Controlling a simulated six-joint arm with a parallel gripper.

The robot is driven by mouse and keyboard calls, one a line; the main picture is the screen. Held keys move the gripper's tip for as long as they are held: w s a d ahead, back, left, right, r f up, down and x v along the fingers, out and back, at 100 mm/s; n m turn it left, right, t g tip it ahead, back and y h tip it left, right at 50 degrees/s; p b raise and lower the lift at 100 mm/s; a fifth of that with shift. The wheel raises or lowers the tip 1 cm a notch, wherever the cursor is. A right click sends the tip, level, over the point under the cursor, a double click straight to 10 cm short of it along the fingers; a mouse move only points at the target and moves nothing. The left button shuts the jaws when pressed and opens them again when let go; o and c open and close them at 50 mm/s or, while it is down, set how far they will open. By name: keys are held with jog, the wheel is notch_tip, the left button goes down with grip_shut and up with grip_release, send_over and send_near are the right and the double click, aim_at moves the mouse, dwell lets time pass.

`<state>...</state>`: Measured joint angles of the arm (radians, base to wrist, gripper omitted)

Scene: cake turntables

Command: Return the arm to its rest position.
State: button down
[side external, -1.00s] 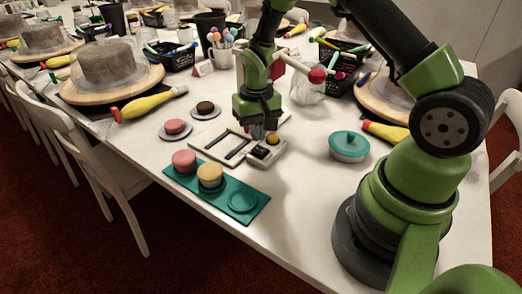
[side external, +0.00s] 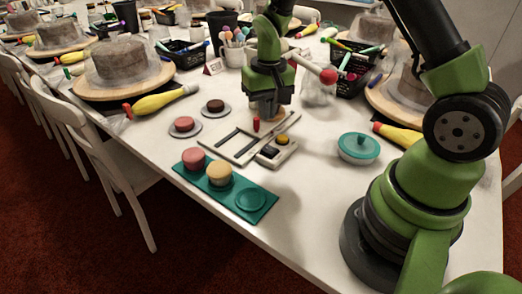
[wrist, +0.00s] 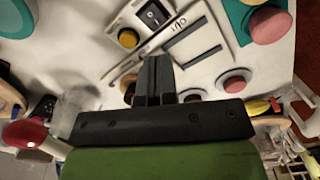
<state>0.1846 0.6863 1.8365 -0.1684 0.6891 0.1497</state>
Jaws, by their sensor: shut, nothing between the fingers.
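My gripper (side external: 268,114) is shut and empty. In the side view it hangs above the table, just behind the pale control panel (side external: 222,150) with its slots, red knob and yellow button. In the wrist view the closed fingers (wrist: 154,80) point at the near part of that panel (wrist: 185,50), and nothing is between them. My arm reaches out over the table from its base at the right. Whether the fingertips touch anything is hard to tell in the side view.
A teal tray (side external: 264,212) with a pink and a yellow cake stands in front of the panel. A teal-lidded dish (side external: 358,147) is to the right. Two small cakes on saucers (side external: 185,127) are left. A red-tipped lever (side external: 328,76), glass jar and black baskets (side external: 352,80) stand close behind.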

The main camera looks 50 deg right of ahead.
notch_tip(320, 180, up, 10)
jog(key=s+a+t, duration=0.2)
jog(key=s+a, duration=0.1)
jog(key=s+a+r+n+t+y, duration=0.1)
jog(key=s+a+r+t, duration=0.1)
jog(key=s+r, duration=0.2)
jog(key=s+a+r+n+t+y, duration=0.1)
jog(key=s+a+r+t, duration=0.2)
jog(key=s, duration=0.7)
notch_tip(320, 180, up, 2)
jog(key=shift+s+a+r, duration=0.2)
jog(key=shift+s+a, duration=0.05)
jog(key=shift+a, duration=0.1)
jog(key=w+d+f+m+g+h, duration=0.1)
jog(key=w+d+f+m+g, duration=0.1)
jog(key=w+m, duration=0.3)
jog(key=w+d+f+m+g, duration=0.1)
jog(key=w+d+m+g, duration=0.15)
jog(key=w, duration=0.35)
jog(key=w+d+f+m+g+h, duration=0.1)
jog(key=w+d+f+m, duration=0.3)
jog(key=f, duration=0.6)
jog(key=w+m+g, duration=0.1)
jog(key=w+m, duration=0.1)
jog(key=w, duration=0.1)
jog(key=shift+w+f+g, duration=0.2)
jog(key=shift+f+g, duration=0.15)
jog(key=shift+f, duration=0.05)
